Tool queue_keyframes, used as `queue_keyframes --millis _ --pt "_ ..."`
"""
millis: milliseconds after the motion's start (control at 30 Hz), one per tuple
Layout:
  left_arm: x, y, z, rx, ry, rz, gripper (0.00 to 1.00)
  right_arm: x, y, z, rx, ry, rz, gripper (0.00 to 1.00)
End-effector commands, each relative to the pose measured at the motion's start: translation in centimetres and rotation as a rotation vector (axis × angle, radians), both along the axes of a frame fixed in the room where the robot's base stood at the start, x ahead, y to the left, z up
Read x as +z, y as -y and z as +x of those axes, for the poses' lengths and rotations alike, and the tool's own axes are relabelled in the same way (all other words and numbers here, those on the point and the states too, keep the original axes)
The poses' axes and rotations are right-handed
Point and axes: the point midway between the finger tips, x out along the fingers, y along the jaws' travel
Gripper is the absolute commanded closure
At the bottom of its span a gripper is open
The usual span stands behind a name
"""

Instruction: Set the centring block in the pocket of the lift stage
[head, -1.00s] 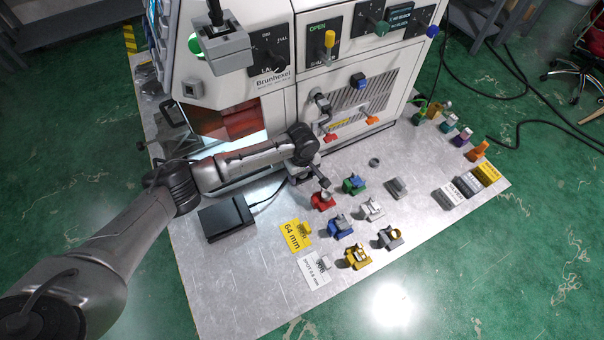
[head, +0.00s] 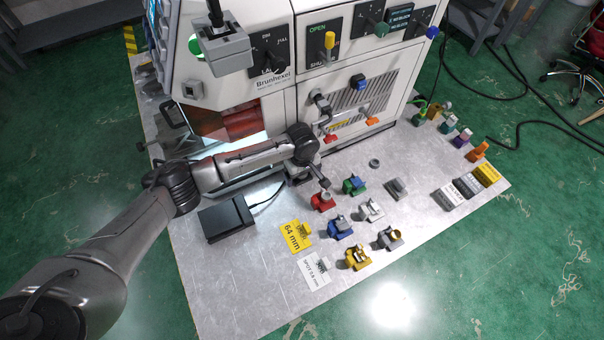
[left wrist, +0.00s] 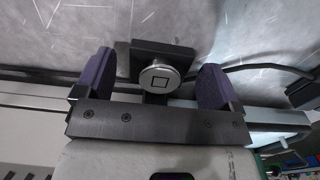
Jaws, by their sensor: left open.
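My left gripper (head: 311,178) is low over the bench in front of the machine, just behind the red fixture (head: 322,201). In the left wrist view its two purple fingers (left wrist: 156,82) are open, with nothing visibly clamped. Between and beyond them is a round silver piece with a square outline on top (left wrist: 160,78), on a dark square base (left wrist: 180,54); I cannot tell if this is the lift stage. A grey block on a plate (head: 396,188) stands at the right of the fixtures; I cannot tell if it is the centring block. My right gripper is out of view.
Blue (head: 340,227), green (head: 354,185), white (head: 371,210) and yellow (head: 357,257) fixtures stand close together. A black box (head: 227,218) with a cable is at the left. The machine front (head: 350,100) rises behind.

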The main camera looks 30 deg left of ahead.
Motion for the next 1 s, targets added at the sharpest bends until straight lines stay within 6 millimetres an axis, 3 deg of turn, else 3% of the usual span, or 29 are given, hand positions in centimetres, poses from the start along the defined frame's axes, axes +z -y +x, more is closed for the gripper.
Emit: queue_keyframes --millis 400,600,1000 --pt "7.4 0.0 0.1 0.000 0.002 -0.001 0.11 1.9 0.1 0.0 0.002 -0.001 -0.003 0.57" --pt "10.2 0.0 0.1 0.000 0.001 -0.002 0.11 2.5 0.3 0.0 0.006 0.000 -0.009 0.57" --pt "11.9 0.0 0.0 0.001 -0.001 0.001 0.06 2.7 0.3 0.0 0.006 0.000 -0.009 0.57"
